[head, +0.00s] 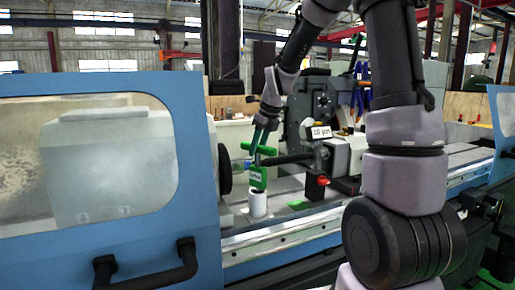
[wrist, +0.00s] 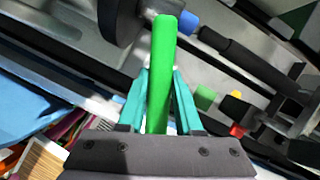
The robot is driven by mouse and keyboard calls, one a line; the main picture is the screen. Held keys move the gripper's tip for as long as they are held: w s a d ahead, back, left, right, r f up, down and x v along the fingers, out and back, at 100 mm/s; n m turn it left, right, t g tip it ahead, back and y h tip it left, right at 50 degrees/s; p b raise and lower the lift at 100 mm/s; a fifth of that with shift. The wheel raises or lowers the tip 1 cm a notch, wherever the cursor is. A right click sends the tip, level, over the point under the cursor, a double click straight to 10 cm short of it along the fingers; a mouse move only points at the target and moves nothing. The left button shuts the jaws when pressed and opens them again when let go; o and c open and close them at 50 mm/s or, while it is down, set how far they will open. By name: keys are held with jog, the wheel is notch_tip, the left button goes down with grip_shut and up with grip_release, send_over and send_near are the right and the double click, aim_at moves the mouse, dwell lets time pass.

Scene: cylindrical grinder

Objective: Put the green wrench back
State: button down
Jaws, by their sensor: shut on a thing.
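My gripper (head: 260,137) points down over the machine bed and is shut on the green wrench (head: 267,150). In the wrist view the gripper's teal fingers (wrist: 160,88) stand on both sides of the wrench's green bar (wrist: 162,60). In the head view a green tag or plate (head: 258,178) with pale lettering shows just below the bar. A white cylinder (head: 257,205) stands on the bed directly under this plate. I cannot tell whether the plate touches the cylinder or is part of the wrench.
A workpiece shaft (head: 290,159) runs right of my gripper, close to it. A black block with a red top (head: 316,186) stands to the right. The blue machine door (head: 185,200) is at left.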

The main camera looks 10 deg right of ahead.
jog(key=c, duration=0.6)
grip_release()
jog(key=shift+f, duration=0.1)
